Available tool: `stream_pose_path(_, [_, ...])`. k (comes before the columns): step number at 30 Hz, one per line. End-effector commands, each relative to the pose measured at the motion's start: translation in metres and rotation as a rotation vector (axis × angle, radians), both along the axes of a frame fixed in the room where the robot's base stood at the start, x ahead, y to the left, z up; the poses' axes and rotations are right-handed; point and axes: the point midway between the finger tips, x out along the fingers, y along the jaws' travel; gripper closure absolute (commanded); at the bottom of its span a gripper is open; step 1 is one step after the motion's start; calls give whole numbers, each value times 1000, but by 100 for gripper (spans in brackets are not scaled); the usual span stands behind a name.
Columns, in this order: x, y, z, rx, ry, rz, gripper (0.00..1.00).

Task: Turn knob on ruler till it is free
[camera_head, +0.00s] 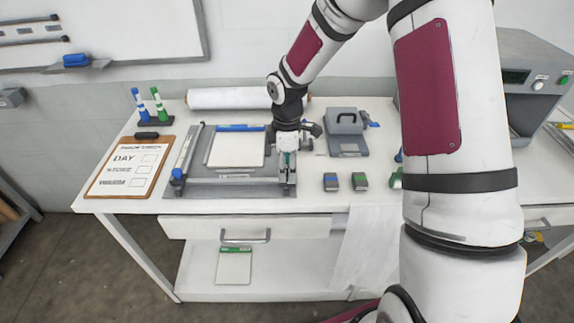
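A flat grey board (215,192) lies on the table with a white sheet (236,150) on it, a blue strip (240,128) along the sheet's far edge. A ruler-like metal bar (187,145) runs along the board's left side. A blue knob (177,174) stands at the board's front left corner. My gripper (288,163) points down over the board's right side, far from the blue knob. A small green part shows at the fingers. I cannot tell whether they touch or hold it; the arm and the small scale hide the finger gap.
A clipboard (131,168) and marker stand (156,121) are left of the board. A white roll (235,98) lies behind it. A grey device (345,124) and small blocks (330,181) are to the right. My arm hides much of the table's right part.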

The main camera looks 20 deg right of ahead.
Motion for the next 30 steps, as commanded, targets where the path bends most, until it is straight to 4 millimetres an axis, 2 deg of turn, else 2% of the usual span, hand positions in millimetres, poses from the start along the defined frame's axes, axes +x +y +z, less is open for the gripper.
stream_pose_path(7, [0, 0, 1, 0, 0, -1, 52])
stream_pose_path(11, [1, -1, 10, -2, -2, -1, 52])
stream_pose_path(24, [1, -1, 92, -1, -5, -2, 52])
stream_pose_path(30, [0, 0, 115, -1, -2, 0, 52])
